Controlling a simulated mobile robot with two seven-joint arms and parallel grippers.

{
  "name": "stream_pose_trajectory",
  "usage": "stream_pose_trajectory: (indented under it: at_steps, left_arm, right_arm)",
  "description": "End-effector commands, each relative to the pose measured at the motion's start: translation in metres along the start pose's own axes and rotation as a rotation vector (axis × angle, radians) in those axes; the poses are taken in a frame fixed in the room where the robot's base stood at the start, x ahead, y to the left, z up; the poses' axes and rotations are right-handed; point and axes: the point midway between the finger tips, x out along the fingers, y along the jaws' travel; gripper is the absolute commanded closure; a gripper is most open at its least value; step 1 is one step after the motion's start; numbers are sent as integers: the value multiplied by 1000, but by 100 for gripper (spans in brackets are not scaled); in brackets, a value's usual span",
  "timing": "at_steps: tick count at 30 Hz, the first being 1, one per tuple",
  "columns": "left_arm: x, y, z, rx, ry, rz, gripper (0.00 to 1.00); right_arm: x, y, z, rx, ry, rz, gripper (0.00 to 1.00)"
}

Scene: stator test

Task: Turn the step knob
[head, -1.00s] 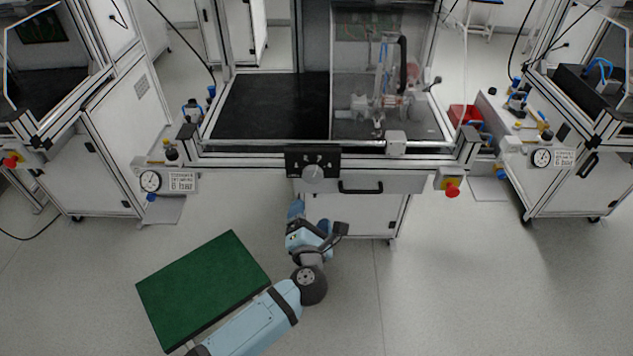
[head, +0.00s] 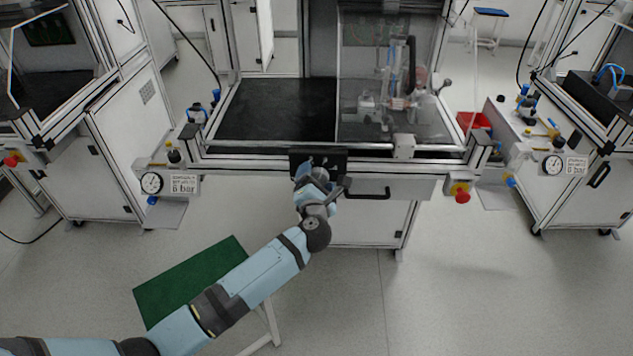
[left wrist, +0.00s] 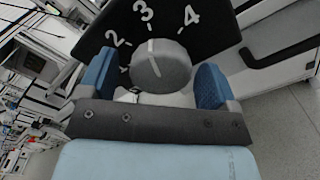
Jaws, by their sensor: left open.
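The pointer lies between the 3 and the rest of the dial, close to the 3. My left gripper (left wrist: 152,85) is open, with one blue finger on each side of the knob. I cannot tell whether the fingers touch it. In the head view my left gripper (head: 308,168) is at the plate (head: 335,160) and hides the knob. My right gripper is not in view.
A black handle (head: 368,194) is on the panel right of the plate. A red and yellow emergency button (head: 461,195) is further right. A pressure gauge (head: 151,182) is at the left. A green-topped table (head: 185,280) stands below my left arm.

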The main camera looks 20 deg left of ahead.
Motion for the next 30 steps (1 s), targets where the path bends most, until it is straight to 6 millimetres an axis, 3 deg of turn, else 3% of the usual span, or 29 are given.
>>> stream_pose_trajectory:
  at_steps: [2,9,20,30]
  left_arm:
    - [0,0,0,0,0,0,16]
    - [0,0,0,0,0,0,65]
    - [-1,3,3,53,1,-1,65]
    - [-1,6,5,293,3,-4,65]
  right_arm:
    - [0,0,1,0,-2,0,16]
    - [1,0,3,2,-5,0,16]
    - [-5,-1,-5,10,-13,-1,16]
    - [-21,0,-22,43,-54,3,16]
